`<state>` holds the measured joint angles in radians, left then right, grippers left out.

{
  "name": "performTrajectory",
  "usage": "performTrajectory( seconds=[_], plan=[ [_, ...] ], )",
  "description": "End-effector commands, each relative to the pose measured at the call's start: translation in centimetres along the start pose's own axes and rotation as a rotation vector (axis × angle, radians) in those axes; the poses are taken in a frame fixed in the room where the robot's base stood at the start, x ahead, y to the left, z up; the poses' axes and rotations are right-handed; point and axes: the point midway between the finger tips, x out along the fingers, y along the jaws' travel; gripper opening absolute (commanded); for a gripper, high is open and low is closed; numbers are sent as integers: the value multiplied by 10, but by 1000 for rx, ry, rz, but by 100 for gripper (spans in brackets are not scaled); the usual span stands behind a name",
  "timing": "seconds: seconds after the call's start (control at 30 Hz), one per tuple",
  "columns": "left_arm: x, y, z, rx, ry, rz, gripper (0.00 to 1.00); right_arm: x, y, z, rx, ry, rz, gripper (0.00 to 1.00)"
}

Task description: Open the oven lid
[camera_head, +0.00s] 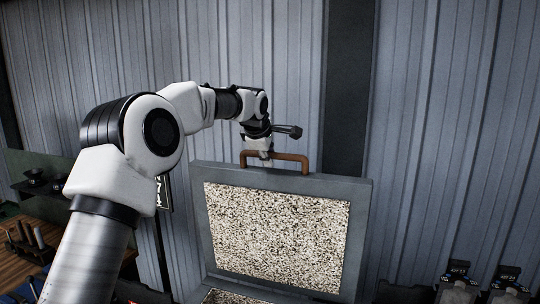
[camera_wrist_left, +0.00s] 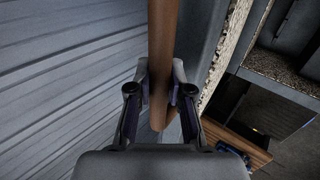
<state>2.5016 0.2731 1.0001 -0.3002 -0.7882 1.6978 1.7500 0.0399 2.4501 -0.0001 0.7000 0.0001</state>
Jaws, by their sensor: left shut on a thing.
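The oven lid (camera_head: 362,225) stands raised and near upright in the head view, its speckled inner lining (camera_head: 275,236) facing me. A brown bar handle (camera_head: 293,157) is fixed along its top edge. My left gripper (camera_head: 264,156) is at the left end of this handle. In the left wrist view, the fingers of my left gripper (camera_wrist_left: 160,92) are closed on the brown handle (camera_wrist_left: 163,40), one on each side. The speckled lining of the lid (camera_wrist_left: 232,42) also shows there. The oven body is mostly out of the head view below the lid. My right gripper is not in view.
A corrugated grey wall (camera_head: 440,120) stands close behind the lid. A wooden table (camera_head: 45,238) with small items is at the lower left. Several dark and grey items (camera_head: 458,284) show at the lower right. There is open air in front of the lid.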

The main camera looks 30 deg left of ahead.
Motion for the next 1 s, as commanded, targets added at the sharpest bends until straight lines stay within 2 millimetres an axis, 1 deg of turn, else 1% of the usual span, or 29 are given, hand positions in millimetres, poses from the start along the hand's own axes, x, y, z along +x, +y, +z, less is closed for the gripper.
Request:
performTrajectory(
  seconds=[0.03, 0.23, 0.27, 0.3, 0.33, 0.6, 0.7, 0.77, 0.87, 1.0],
  plan=[
    [2, -2, 0, -1, 0, -6, 0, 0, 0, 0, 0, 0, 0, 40],
    [2, -2, 0, -1, 0, -5, 0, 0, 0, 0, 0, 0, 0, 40],
    [2, -2, 0, -1, 0, -5, 26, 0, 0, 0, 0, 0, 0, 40],
    [2, -2, 0, -1, 0, -4, 40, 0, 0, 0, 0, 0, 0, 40],
    [1, -1, 0, -1, 0, -4, 45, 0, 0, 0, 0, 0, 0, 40],
    [0, 0, 0, 0, 0, 0, 45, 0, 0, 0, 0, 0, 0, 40],
    [-6, 1, 0, 0, 0, 1, 45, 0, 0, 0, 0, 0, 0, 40],
    [-14, 1, 0, 0, -1, 3, 45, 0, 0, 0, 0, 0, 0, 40],
    [-36, 1, 0, 0, -1, 3, 45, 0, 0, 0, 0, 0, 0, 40],
    [-73, 1, 0, 0, -1, 2, 45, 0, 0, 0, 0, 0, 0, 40]
  ],
)
